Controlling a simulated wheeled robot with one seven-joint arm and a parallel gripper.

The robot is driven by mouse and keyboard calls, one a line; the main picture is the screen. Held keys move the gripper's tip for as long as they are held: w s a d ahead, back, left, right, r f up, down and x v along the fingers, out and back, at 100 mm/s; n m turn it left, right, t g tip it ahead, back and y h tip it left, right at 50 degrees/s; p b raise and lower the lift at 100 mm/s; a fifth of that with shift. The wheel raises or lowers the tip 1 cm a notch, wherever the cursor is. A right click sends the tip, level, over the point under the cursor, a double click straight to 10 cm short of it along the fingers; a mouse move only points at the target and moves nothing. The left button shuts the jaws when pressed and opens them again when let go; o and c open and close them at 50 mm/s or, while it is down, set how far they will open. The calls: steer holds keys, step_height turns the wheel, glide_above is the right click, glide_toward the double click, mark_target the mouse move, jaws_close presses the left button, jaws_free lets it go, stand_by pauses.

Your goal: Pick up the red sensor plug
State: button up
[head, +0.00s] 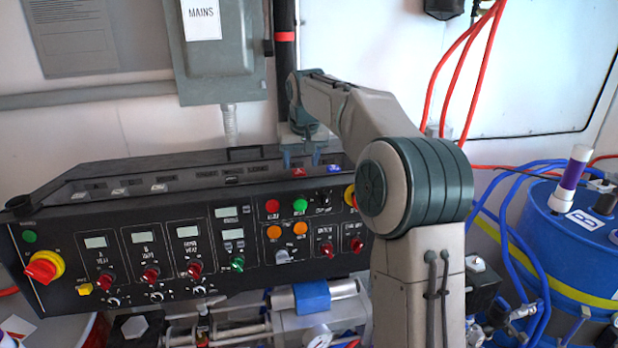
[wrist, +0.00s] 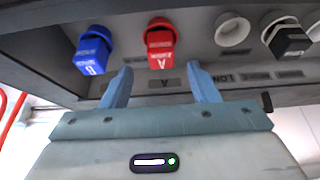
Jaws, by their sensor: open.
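The red sensor plug (wrist: 160,44), marked A, sits in a round socket on the top panel in the wrist view. In the head view the red plug (head: 299,171) shows small, just below my gripper (head: 300,158). In the wrist view my gripper (wrist: 160,70) is open, with one blue-grey finger to each side. The red plug lies beyond the fingertips, roughly centred in the gap, and nothing is held between them. I cannot tell the exact distance between fingertips and plug.
A blue plug (wrist: 92,50) sits left of the red one. An empty-looking round socket (wrist: 232,30) and a black plug (wrist: 290,40) are to the right. The black control console (head: 200,240) with knobs lies in front. A grey electrical box (head: 220,55) is on the wall behind.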

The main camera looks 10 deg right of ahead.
mark_target(299, 171)
steer(key=shift+p+x, duration=0.95)
steer(key=shift+x, duration=1.75)
steer(key=shift+s+a, duration=0.1)
steer(key=shift+s, duration=0.05)
steer(key=c, duration=1.1)
